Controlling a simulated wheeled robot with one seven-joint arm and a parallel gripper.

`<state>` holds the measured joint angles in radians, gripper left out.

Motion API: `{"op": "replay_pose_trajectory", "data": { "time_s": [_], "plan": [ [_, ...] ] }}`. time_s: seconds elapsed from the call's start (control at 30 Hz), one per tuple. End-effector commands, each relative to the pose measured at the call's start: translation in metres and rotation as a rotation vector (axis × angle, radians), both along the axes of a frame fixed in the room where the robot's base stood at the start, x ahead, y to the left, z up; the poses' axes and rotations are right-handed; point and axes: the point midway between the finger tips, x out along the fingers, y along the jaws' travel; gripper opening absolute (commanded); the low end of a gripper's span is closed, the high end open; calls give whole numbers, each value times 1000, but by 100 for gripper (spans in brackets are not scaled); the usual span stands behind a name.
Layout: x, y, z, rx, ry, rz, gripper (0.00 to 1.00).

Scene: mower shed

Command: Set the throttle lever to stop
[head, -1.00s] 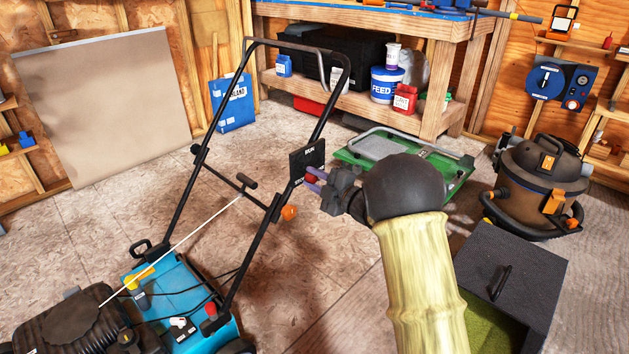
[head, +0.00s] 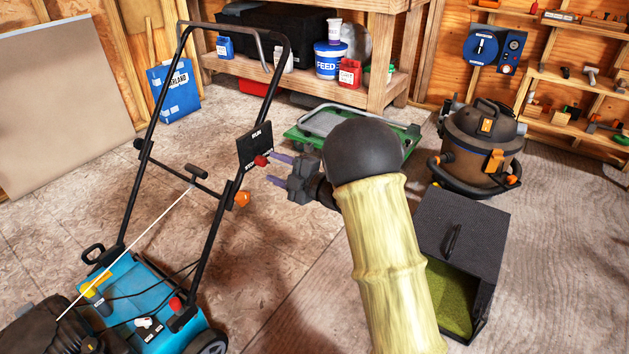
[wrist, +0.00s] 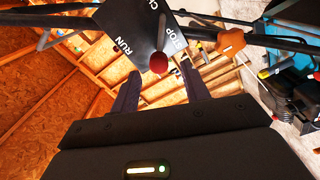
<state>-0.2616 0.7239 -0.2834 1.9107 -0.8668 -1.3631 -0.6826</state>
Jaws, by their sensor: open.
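The throttle lever's red knob (head: 261,160) sticks out from a black panel (head: 252,143) on the mower's right handle bar. In the wrist view, the panel (wrist: 150,28) reads RUN on the left and STOP on the right, with a third label partly cut off. There the red knob (wrist: 158,62) stands near the panel's lower edge, between those two words and nearer STOP. My gripper (head: 268,169) is open just right of the panel. Its two fingers flank the knob's line in the wrist view (wrist: 160,82), with the knob at or beyond the tips. I see no clear contact.
An orange knob (head: 242,199) sits on the handle bar below the panel. The blue mower (head: 155,300) is at lower left. A dark box (head: 460,235), a shop vacuum (head: 482,145) and a green cart (head: 310,137) stand to the right and behind. Bare floor lies between mower and box.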

Motion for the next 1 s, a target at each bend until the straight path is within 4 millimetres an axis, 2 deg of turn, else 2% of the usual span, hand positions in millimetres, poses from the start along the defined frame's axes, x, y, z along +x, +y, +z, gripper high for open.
{"op": "replay_pose_trajectory", "data": {
  "time_s": [0.4, 0.6, 0.73, 1.0],
  "plan": [
    [-52, -68, 2, -1, 5, -4, 46],
    [-72, -94, 0, -1, 3, -2, 46],
    [-78, -100, 0, 0, 2, -1, 46],
    [-79, -101, -1, 0, 1, 0, 46]
  ]
}}
